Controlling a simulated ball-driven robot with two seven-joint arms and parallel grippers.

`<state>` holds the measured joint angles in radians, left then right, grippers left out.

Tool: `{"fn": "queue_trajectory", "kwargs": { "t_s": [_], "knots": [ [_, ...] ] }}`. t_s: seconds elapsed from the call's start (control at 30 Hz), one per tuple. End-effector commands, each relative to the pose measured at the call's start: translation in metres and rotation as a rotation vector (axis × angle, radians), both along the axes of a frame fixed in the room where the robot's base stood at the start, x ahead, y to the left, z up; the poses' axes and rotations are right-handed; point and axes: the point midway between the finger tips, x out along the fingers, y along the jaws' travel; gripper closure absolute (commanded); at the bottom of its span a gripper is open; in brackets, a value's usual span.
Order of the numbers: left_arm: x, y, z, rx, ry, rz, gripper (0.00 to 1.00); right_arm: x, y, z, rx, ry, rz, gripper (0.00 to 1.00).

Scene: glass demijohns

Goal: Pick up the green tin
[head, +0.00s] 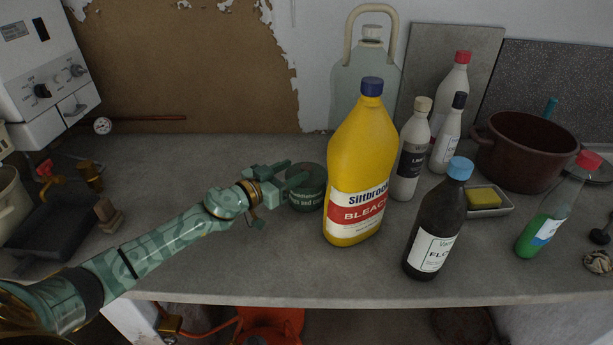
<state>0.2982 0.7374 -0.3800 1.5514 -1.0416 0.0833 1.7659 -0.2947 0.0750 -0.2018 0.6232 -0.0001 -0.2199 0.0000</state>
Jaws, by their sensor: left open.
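The green tin (308,190) is a low, round, dark green tin with pale lettering. It stands on the grey worktop (230,262), just left of the yellow bleach bottle (358,165), which hides part of its right side. My left gripper (290,188) reaches in from the left and is open. Its fingers are at the tin's left side, one toward the back and one toward the front. I cannot tell whether they touch the tin. My right gripper is not in view.
A dark bottle with a blue cap (436,225) stands right of the bleach. White bottles (410,150), a soap dish (490,210), a brown pot (522,155) and a green-liquid bottle (550,215) stand further right. A dark tray (55,215) lies left. The worktop before the tin is clear.

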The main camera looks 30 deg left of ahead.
Motion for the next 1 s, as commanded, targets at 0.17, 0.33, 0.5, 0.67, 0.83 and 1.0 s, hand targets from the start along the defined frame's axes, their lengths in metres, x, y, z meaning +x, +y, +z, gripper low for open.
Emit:
{"fn": "queue_trajectory", "kwargs": {
  "t_s": [0.17,0.33,0.5,0.67,0.83,1.0],
  "knots": [
    [0.024,-0.013,-0.005,0.000,-0.002,-0.001,0.52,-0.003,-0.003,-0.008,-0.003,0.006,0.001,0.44],
    [0.044,-0.021,-0.007,-0.001,0.000,-0.001,0.52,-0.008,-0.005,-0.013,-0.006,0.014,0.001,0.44],
    [0.046,-0.022,-0.005,0.000,0.000,-0.001,0.52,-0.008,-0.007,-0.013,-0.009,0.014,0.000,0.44],
    [0.046,-0.021,-0.005,0.000,0.000,-0.001,0.74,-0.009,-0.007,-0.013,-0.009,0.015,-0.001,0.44],
    [0.046,-0.021,-0.005,0.000,-0.001,-0.001,0.96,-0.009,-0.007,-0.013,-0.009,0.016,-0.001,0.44],
    [0.045,-0.021,-0.005,0.000,0.000,-0.001,0.96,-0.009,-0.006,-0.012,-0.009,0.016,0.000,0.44]
  ]
}}
